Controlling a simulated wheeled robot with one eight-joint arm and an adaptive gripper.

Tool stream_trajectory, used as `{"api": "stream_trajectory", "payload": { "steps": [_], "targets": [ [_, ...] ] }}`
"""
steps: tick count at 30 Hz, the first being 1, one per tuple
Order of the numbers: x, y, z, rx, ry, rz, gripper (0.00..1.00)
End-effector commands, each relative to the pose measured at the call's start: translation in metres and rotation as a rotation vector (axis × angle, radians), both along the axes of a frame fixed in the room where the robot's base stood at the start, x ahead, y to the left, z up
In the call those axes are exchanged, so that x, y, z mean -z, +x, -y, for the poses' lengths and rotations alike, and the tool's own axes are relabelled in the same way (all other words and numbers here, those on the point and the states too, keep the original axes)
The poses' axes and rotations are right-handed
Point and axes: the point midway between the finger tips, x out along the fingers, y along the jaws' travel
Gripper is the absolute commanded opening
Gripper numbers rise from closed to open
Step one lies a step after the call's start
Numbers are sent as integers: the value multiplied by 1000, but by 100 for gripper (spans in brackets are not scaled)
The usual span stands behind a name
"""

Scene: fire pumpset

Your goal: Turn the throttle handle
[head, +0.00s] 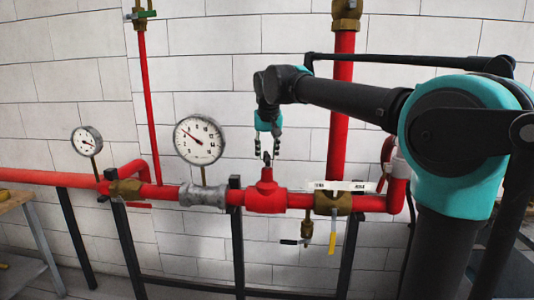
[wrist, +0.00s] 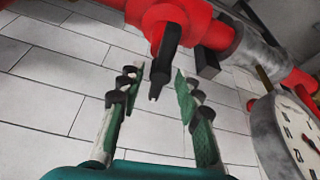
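The throttle handle appears to be the small black piece (head: 267,160) standing upright on the red pipe fitting (head: 266,195) in the head view. In the wrist view the black piece (wrist: 166,58) sticks out of the red fitting (wrist: 185,22) toward the camera. My gripper (head: 269,148) points down just above it. In the wrist view my gripper (wrist: 160,84) is open, with a green-padded finger on each side and the black piece's end between them. Clear gaps show on both sides, and neither finger appears to touch it. The exact height between fingertips and handle is hard to tell.
A large round gauge (head: 199,140) stands left of my gripper; it also shows close by in the wrist view (wrist: 292,138). A smaller gauge (head: 87,140) is farther left. A brass valve (head: 333,204) and vertical red pipe (head: 341,100) stand right. White block wall lies behind.

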Motion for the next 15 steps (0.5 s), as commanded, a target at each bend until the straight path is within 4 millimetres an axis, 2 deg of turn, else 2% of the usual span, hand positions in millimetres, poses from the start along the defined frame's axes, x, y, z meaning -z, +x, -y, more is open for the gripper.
{"api": "stream_trajectory", "payload": {
  "steps": [7, 15],
  "targets": [
    [1, 0, 0, 0, 0, 0, 34],
    [0, 0, 0, 0, 0, 0, 1]
  ]
}}
